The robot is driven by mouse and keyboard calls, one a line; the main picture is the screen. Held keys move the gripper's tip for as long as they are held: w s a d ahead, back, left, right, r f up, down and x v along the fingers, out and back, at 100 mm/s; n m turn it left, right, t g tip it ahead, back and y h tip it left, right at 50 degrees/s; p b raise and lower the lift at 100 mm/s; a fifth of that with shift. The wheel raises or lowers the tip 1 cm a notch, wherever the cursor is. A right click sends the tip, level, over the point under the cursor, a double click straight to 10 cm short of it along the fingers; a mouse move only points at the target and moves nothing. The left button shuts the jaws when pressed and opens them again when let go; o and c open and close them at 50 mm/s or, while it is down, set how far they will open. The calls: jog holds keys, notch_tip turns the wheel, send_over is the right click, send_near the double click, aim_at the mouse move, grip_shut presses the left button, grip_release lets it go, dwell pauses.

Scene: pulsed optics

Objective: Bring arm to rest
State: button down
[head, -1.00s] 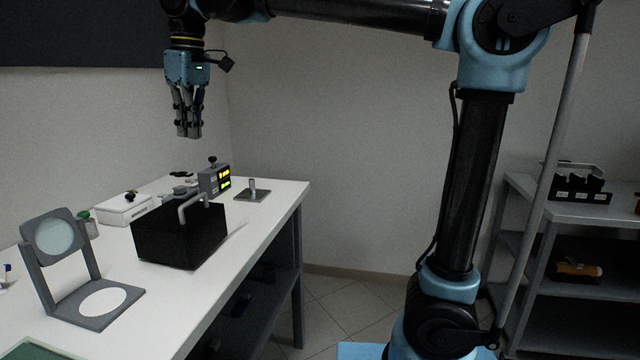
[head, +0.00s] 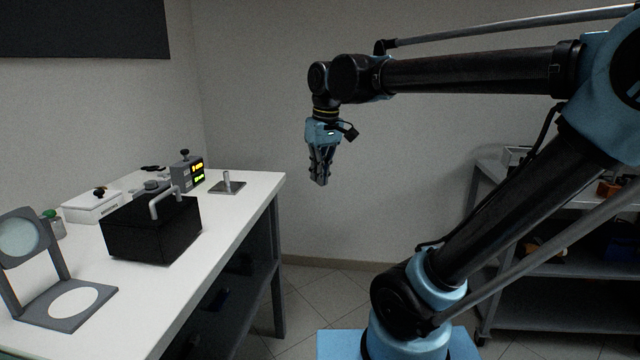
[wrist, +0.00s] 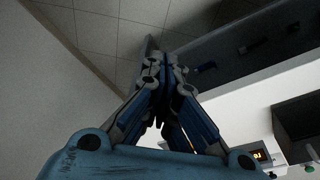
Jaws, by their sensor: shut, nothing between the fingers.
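My gripper (head: 320,182) hangs pointing down in the head view, to the right of the table's end and apart from it. Its fingers are closed together with nothing between them. In the wrist view my gripper (wrist: 158,122) also shows its fingers meeting, with the tiled floor and the table edge beyond. My arm is bent, with its forearm stretched level across the upper part of the head view.
The white table (head: 228,225) on the left holds a black box with a handle (head: 150,232), a device with lit digits (head: 187,174), a post on a plate (head: 227,184) and a framed lens stand (head: 62,300). A grey shelf cart (head: 530,292) stands at right. Floor between is clear.

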jog(key=s+d+f+m, duration=0.3)
jog(key=s+d+f, duration=0.2)
jog(key=d+f, duration=0.4)
jog(key=s+d+f+m+h, duration=0.1)
jog(key=s+d+f+m, duration=0.3)
jog(key=d+f, duration=0.6)
notch_tip(320, 180, down, 2)
jog(key=shift+s+f+t, duration=0.15)
jog(key=shift+s+t, duration=0.25)
jog(key=shift+s, duration=0.05)
jog(key=shift+d, duration=0.1)
jog(key=shift+w+f, duration=0.2)
jog(key=shift+w, duration=0.25)
jog(key=shift+s, duration=0.15)
